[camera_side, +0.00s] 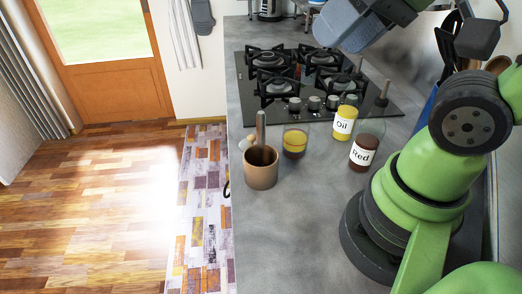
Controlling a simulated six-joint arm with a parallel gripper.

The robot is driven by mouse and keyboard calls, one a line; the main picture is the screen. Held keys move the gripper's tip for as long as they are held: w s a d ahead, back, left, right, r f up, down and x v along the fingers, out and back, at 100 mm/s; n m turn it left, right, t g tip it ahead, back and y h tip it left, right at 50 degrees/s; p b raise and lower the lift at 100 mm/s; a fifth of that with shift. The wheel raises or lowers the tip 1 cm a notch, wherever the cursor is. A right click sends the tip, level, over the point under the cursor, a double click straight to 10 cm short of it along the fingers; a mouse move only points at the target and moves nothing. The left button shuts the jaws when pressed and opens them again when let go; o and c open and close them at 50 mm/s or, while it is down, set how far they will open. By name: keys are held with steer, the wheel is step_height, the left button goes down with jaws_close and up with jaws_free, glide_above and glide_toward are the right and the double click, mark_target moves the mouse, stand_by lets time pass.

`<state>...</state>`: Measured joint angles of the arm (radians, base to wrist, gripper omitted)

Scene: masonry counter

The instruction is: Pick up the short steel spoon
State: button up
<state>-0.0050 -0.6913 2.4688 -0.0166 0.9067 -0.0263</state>
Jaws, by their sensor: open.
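My gripper (345,28) shows as a blue-grey block at the top, above the far part of the hob; its jaws are open and I see nothing held in it. A brown cup (260,172) stands upright near the counter's left edge. A short grey handle (260,128) sticks up out of it. The handle may be the short steel spoon, but its lower end is hidden inside the cup. My gripper is well apart from the cup, farther back and to the right.
The black gas hob (316,118) lies behind the cup. A glass container (295,143), an "Oil" bottle (343,126) and a "Red" bottle (362,153) stand right of it. Dark utensils (447,45) stand at the right in a blue holder. The front counter (290,245) is clear.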

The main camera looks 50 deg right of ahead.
steer(key=w+f+n+g+h, duration=0.1)
steer(key=w+f+n+g, duration=0.25)
steer(key=w, duration=0.35)
steer(key=n+g+h, duration=0.1)
steer(key=n+g, duration=0.2)
steer(key=n, duration=0.1)
glide_above(262, 112)
steer(key=shift+m, duration=0.25)
step_height(262, 112, down, 6)
steer(key=shift+f, duration=0.1)
step_height(262, 112, down, 10)
steer(key=shift+f, duration=0.1)
jaws_close()
